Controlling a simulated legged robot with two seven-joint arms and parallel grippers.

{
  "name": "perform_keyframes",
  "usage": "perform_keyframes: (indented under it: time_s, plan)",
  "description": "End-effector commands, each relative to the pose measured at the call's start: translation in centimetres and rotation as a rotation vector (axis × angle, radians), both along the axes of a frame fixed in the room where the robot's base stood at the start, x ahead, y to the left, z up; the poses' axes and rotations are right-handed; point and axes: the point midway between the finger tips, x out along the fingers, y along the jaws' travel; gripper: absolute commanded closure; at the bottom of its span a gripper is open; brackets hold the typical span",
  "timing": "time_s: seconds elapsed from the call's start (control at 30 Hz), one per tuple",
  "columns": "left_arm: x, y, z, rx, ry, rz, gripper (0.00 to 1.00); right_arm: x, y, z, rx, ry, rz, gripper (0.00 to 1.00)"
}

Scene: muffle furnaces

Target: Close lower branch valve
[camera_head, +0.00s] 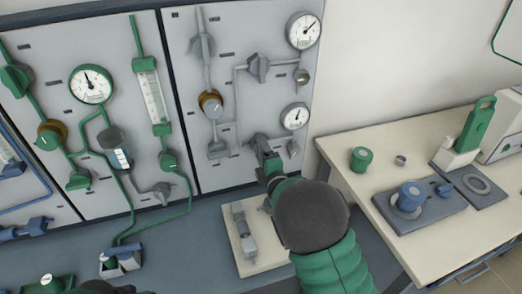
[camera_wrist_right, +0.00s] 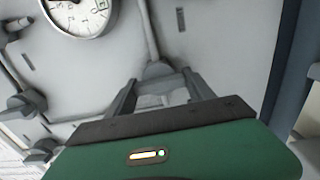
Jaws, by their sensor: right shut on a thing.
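The grey panel (camera_head: 180,95) on the right carries grey piping, with an upper branch valve (camera_head: 258,67) below and left of the upper gauge (camera_head: 303,30). My right gripper (camera_head: 262,147) is at the lower part of this panel, left of and below the lower gauge (camera_head: 294,116). In the right wrist view its two fingers (camera_wrist_right: 158,80) stand either side of a grey lower branch valve (camera_wrist_right: 158,69) on a pipe and are shut on it. The gripper and arm hide most of that valve in the head view. My left gripper is not clearly seen.
A bench (camera_head: 380,205) on the right holds a green cylinder (camera_head: 361,159) and a blue-topped device (camera_head: 409,196). A pale plate with grey fittings (camera_head: 242,232) lies below the panel. Green piping and a gauge (camera_head: 91,84) cover the panel on the left.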

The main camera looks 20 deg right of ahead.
Motion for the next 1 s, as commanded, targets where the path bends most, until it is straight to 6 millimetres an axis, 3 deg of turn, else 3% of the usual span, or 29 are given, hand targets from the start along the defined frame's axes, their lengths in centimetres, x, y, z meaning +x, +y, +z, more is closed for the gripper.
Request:
perform_keyframes:
  time_s: [0.03,0.27,0.3,0.43,0.77,0.87,1.0]
  plan:
    - [0.0,0.0,-0.1,0.0,0.0,0.0,0.37,-0.2,0.2,-0.7,-0.005,0.017,0.005,0.79]
    - [0.0,0.0,-0.1,0.0,0.0,0.0,0.37,-0.2,0.3,-0.8,-0.005,0.018,0.005,0.79]
    - [0.0,0.0,-0.1,0.0,0.0,0.0,0.37,-0.2,0.3,-0.8,-0.005,0.018,0.005,0.33]
    - [0.0,0.0,-0.1,0.0,0.0,0.0,0.37,-0.1,0.2,-0.6,-0.003,0.014,0.005,0.16]
    - [0.0,0.0,0.0,0.0,0.0,0.0,0.37,-0.3,0.1,-0.3,-0.001,0.006,0.002,0.16]
    - [0.0,0.0,0.0,0.0,0.0,0.0,0.37,-1.5,0.0,-0.3,-0.001,0.007,0.002,0.16]
    - [0.0,0.0,0.1,0.0,0.0,0.0,0.37,-5.0,0.0,-0.2,0.001,0.008,0.002,0.16]
